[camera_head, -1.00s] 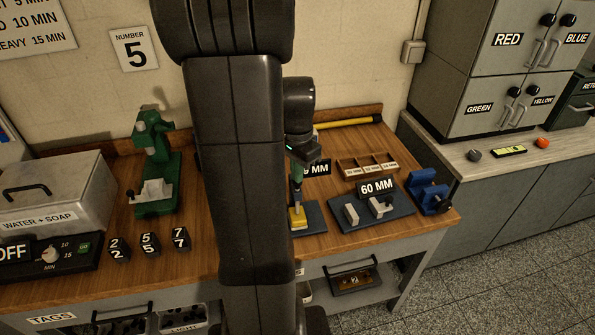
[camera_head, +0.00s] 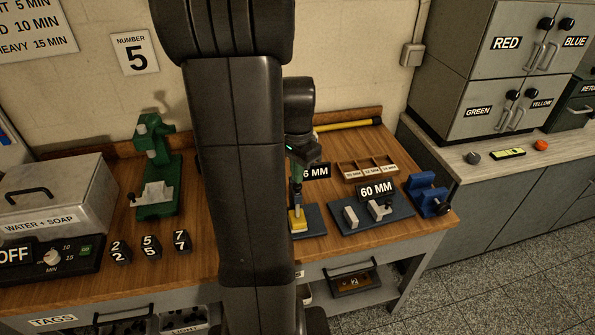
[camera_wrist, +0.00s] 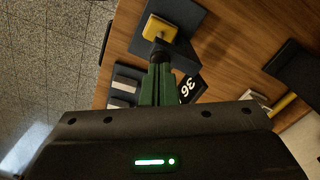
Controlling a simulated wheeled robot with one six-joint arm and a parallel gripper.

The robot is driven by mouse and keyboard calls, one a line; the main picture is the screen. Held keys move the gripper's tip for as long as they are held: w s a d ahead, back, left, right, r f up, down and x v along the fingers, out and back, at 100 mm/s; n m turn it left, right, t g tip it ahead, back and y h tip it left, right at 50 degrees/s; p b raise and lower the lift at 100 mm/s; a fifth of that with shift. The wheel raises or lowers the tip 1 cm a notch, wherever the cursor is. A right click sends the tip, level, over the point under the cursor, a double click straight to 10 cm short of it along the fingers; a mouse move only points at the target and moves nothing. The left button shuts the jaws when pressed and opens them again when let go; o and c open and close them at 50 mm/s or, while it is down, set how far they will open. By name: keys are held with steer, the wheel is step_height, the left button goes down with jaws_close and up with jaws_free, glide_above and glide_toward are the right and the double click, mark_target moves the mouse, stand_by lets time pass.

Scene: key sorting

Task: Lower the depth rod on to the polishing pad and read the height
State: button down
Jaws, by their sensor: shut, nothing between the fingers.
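My gripper (camera_head: 297,180) points down over the gauge with its green fingers together and nothing between them. Its fingertips are at the dark top of the depth rod (camera_wrist: 160,50) in the wrist view; whether they touch it is hard to tell. The rod stands upright over the yellow polishing pad (camera_head: 298,220), which lies on a blue-grey base (camera_wrist: 184,15). The rod's lower end appears to meet the pad, but contact is unclear. The gauge's black readout (camera_head: 317,171) is partly hidden in the head view, ending in "6 MM"; in the wrist view it reads "36".
Right of the gauge is a blue fixture (camera_head: 347,229) with grey jaws and a "60 MM" sign (camera_head: 376,190). Behind it is a wooden divided tray (camera_head: 367,166). A blue vise (camera_head: 428,193) is at the bench's right end. A green press (camera_head: 156,172) stands left.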

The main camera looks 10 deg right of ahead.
step_height(320, 180, up, 6)
steer(key=p, duration=0.4)
steer(key=shift+f, duration=0.2)
steer(key=shift+f, duration=0.1)
stand_by(0.3)
step_height(320, 180, down, 7)
steer(key=b, duration=0.5)
steer(key=shift+r, duration=0.2)
